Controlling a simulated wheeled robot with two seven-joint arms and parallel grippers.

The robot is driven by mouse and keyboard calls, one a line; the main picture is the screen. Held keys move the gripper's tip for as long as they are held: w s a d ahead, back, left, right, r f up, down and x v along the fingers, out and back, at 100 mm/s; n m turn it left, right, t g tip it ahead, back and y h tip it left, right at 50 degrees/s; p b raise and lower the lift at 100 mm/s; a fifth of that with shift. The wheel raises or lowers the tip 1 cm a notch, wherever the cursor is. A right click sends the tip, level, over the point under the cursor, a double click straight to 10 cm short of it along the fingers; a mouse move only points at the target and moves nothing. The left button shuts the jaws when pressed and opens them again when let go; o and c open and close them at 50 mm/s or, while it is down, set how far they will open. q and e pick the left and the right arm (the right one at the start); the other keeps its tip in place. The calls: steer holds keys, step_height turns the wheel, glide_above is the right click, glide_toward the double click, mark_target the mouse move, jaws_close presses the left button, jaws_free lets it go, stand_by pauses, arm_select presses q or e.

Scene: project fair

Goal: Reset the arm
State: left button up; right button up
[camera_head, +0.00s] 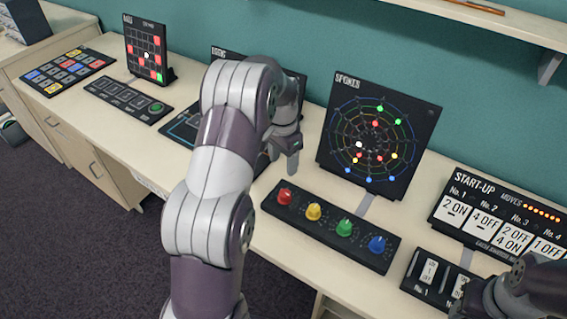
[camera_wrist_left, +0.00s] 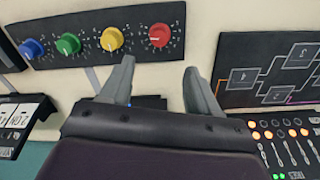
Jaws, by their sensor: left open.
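My left arm rises through the middle of the head view and bends down over the table. Its gripper (camera_head: 288,150) hangs above the table, left of the SPOKES board. In the left wrist view the gripper (camera_wrist_left: 159,72) shows two grey fingers spread apart with nothing between them. A black knob panel (camera_wrist_left: 80,50) with red, yellow, green and blue knobs lies beyond the fingertips. My right arm shows only as a dark part in the lower right corner of the head view; its jaws cannot be made out.
The SPOKES board (camera_head: 378,135) stands upright behind the knob panel (camera_head: 330,227). The START-UP board (camera_head: 500,215) and a switch panel (camera_head: 437,280) are at the right. A MAZE board (camera_head: 148,48) and button panels are at the left. A shelf (camera_head: 480,17) runs above.

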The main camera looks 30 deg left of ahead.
arm_select(q)
steer(key=s+d+r+n, duration=0.1)
steer(key=s+d, duration=0.5)
steer(key=s, duration=0.4)
steer(key=s+d+r+n+t, duration=0.1)
steer(key=s+d+r+n, duration=0.1)
steer(key=s+d, duration=0.4)
steer(key=s, duration=0.4)
steer(key=shift+d+r+n, duration=0.15)
steer(key=shift+d+n, duration=0.05)
steer(key=shift+n, duration=0.1)
steer(key=shift+s, duration=0.15)
stand_by(0.5)
